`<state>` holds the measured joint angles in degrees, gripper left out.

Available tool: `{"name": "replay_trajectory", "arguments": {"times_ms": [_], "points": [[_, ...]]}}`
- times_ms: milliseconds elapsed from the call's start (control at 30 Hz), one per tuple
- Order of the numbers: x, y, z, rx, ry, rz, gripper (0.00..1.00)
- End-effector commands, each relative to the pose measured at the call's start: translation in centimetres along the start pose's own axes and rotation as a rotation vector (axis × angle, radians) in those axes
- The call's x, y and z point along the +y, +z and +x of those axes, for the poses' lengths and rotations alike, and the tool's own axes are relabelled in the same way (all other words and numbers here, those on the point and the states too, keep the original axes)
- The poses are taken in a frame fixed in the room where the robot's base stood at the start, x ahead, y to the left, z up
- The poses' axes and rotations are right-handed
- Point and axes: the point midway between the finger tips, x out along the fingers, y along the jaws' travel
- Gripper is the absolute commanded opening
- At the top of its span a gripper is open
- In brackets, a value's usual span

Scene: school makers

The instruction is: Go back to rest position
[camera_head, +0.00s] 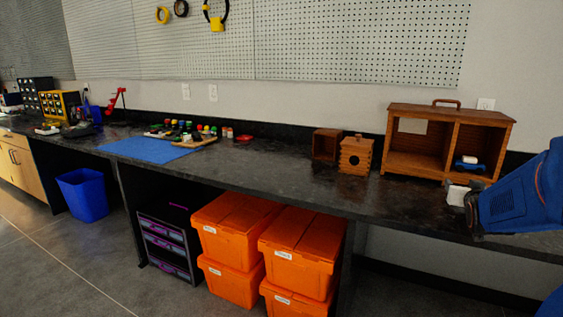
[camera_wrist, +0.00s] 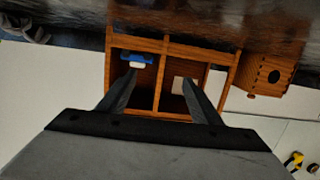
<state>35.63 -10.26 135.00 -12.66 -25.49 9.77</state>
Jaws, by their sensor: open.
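My gripper (camera_wrist: 160,85) is open in the wrist view, its two dark fingers spread apart with nothing between them. In the head view my blue arm enters from the right edge, with its end in front of the lower right side of a wooden two-compartment cabinet (camera_head: 450,112). The cabinet also shows beyond the fingers in the wrist view (camera_wrist: 157,72), which looks turned over. A small blue and white object (camera_head: 469,163) lies in the cabinet's right compartment in the head view. It also shows in the wrist view (camera_wrist: 136,59), in the left-hand compartment there.
A wooden birdhouse (camera_head: 355,156) and a small open wooden box (camera_head: 326,144) stand left of the cabinet on the dark counter (camera_head: 270,168). A blue mat (camera_head: 150,150) and small colored items lie farther left. Orange bins (camera_head: 300,240) are stacked below. The counter's middle is clear.

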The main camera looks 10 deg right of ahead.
Motion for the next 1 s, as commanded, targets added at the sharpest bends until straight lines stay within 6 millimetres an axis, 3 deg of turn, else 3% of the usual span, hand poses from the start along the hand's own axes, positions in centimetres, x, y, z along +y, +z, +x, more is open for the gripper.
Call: {"name": "replay_trajectory", "arguments": {"times_ms": [167,267,400,600,800,1000], "points": [[-4.0,1.5,-3.4,-0.110,-0.041,-0.017,0.59],[-6.8,3.0,-6.5,-0.201,-0.075,-0.034,0.59],[-10.3,5.9,-11.8,-0.345,-0.132,-0.068,0.59],[-13.9,10.2,-20.5,-0.549,-0.225,-0.132,0.59],[-15.5,14.8,-29.9,-0.751,-0.330,-0.217,0.59],[-15.3,18.1,-37.0,-0.900,-0.411,-0.295,0.59]]}}
